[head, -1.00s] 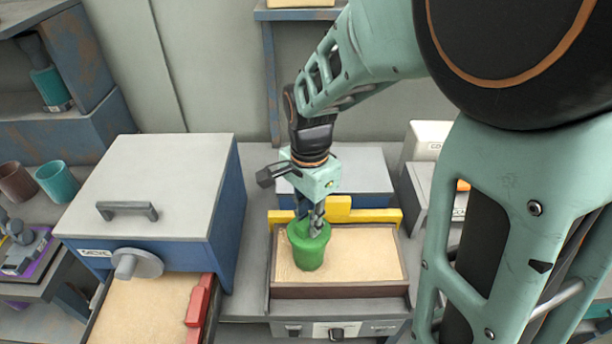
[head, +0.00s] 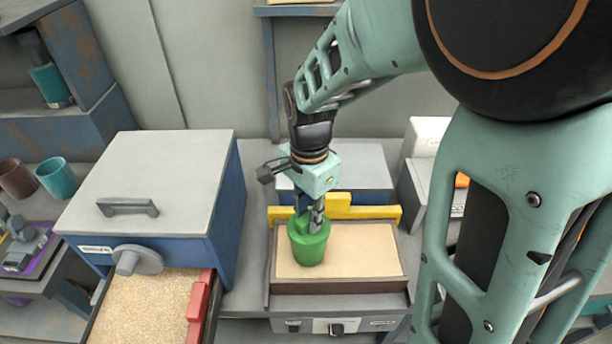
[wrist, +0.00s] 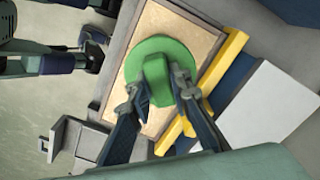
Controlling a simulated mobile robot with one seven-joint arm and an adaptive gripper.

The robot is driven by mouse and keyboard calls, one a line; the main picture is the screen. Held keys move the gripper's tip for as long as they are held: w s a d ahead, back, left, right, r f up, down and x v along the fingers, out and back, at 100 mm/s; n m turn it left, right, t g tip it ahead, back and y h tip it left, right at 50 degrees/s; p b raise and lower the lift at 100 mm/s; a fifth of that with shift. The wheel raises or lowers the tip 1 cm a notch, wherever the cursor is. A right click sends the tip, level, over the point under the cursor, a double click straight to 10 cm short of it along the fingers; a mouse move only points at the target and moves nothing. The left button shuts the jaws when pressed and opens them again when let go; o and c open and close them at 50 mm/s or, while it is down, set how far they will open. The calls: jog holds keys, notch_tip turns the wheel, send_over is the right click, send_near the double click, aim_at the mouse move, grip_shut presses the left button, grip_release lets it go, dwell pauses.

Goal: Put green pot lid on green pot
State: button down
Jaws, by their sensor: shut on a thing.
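The green pot (head: 309,252) stands upright on the sand-coloured bed of a shallow box. The green lid (wrist: 150,52) shows in the wrist view as a round disc with a blocky handle. My gripper (wrist: 158,86) is shut on that handle, one finger on each side. In the head view my gripper (head: 309,224) points down at the top of the pot, with the lid (head: 296,232) at the pot's mouth. I see no clear gap between lid and pot, but the fingers partly cover the join. The wrist view hides the pot under the lid.
The shallow box (head: 340,288) has a yellow bar (head: 370,213) along its back. To the left stands a blue cabinet (head: 150,180) with a grey top and an open, sand-filled drawer (head: 150,305). White equipment (head: 428,140) stands at the right. The bed right of the pot is clear.

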jog(key=shift+f+b, duration=0.35)
jog(key=shift+f, duration=0.25)
dwell(0.5)
jog(key=c, duration=2.1)
grip_release()
jog(key=shift+r, duration=0.1)
notch_tip(320, 180, up, 11)
jog(key=p, duration=0.9)
